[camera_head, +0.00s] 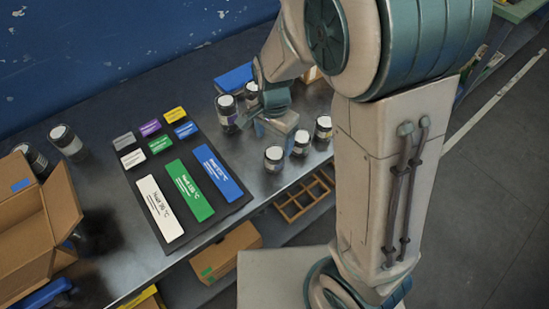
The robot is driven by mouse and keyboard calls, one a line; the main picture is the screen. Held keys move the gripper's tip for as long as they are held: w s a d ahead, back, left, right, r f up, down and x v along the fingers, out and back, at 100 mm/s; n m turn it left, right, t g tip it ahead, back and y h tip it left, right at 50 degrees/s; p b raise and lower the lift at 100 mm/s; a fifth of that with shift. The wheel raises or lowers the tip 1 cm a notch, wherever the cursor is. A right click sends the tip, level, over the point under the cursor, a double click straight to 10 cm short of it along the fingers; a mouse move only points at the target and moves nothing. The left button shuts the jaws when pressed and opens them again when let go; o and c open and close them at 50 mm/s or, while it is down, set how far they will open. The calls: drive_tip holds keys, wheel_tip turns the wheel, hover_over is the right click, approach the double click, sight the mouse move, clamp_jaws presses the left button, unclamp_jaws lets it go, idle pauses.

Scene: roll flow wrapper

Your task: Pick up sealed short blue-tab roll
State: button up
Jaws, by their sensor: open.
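My gripper (275,130) is low over the table's right part, among dark jar-like cylinders with white tops. It is open, though its fingers are small and partly hidden by the hand. Cylinders stand left of it (227,112), below it (273,158), and to its right (301,143) and (323,130). Another stands just behind the wrist (251,93). I cannot make out a blue tab on any of these, nor tell which is the short sealed roll. No hold on anything shows.
A dark mat (237,207) bears several coloured cards and long white, green and blue strips. An open cardboard box (65,205) stands at left, near more cylinders (66,142). A blue object (234,78) lies behind my gripper. A wooden divided tray (303,198) is below the table's front edge.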

sight(275, 153)
drive_tip(key=shift+d+f, duration=0.1)
drive_tip(key=shift+f, duration=3.5)
drive_tip(key=shift+c, duration=0.3)
drive_tip(key=c, duration=1.1)
